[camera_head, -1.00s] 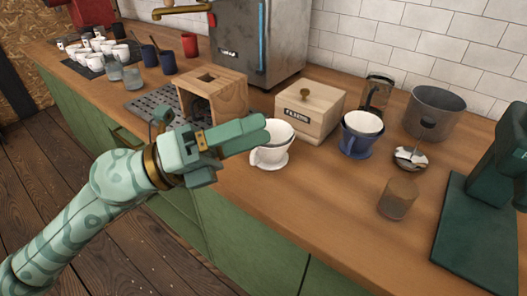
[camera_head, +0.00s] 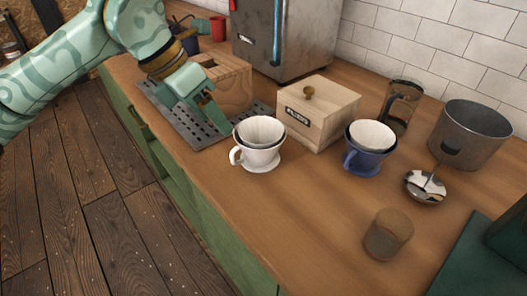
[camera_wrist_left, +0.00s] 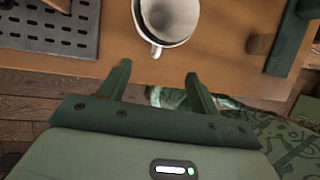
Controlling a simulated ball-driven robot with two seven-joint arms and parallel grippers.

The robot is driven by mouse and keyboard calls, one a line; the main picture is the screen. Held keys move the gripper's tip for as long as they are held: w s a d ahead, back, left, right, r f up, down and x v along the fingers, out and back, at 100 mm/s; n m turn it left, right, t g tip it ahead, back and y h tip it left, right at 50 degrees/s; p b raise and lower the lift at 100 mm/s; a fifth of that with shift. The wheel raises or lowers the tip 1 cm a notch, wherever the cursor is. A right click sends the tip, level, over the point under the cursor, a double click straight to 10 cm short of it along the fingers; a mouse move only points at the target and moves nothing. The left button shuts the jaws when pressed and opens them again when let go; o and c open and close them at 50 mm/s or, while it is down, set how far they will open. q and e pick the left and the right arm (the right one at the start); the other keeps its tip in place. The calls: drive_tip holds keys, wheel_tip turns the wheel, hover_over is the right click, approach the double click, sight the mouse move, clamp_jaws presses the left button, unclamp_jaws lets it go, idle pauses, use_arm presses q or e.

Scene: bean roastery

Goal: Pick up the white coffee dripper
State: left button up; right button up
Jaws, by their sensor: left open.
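The white coffee dripper (camera_head: 258,159) stands upright on the wooden counter, with a paper filter inside and its handle toward the left. It also shows at the top of the left wrist view (camera_wrist_left: 152,38), its handle toward the gripper. My left gripper (camera_head: 214,122) is just left of the dripper and above the counter, close to its rim. In the left wrist view my left gripper (camera_wrist_left: 157,70) is open, its two fingers apart and empty, with the dripper ahead of them and not between them. My right gripper is not in view.
A blue dripper (camera_head: 362,162) stands to the right and a wooden filter box (camera_head: 318,132) behind. A perforated drip tray (camera_head: 172,118) and wooden stand lie left. A brown tumbler (camera_head: 388,236), spoon rest (camera_head: 426,188) and metal bin (camera_head: 468,135) are right. Counter before the dripper is clear.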

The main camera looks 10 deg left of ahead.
sight(237, 147)
use_arm(q)
drive_tip(key=b+x, duration=0.1)
drive_tip(key=x, duration=0.3)
drive_tip(key=shift+w+d+f, duration=0.1)
drive_tip(key=shift+d+f, duration=0.05)
drive_tip(key=shift+w+d+f, duration=0.1)
drive_tip(key=shift+d+f, duration=0.1)
drive_tip(key=shift+f, duration=0.3)
drive_tip(key=b+x, duration=0.1)
drive_tip(key=x, duration=0.1)
drive_tip(key=b+x, duration=0.2)
drive_tip(key=x, duration=0.1)
drive_tip(key=shift+w+a+f, duration=0.1)
drive_tip(key=shift+w+f, duration=0.05)
drive_tip(key=shift+w, duration=0.1)
drive_tip(key=shift+s, duration=0.1)
drive_tip(key=c, duration=1.3)
clamp_jaws()
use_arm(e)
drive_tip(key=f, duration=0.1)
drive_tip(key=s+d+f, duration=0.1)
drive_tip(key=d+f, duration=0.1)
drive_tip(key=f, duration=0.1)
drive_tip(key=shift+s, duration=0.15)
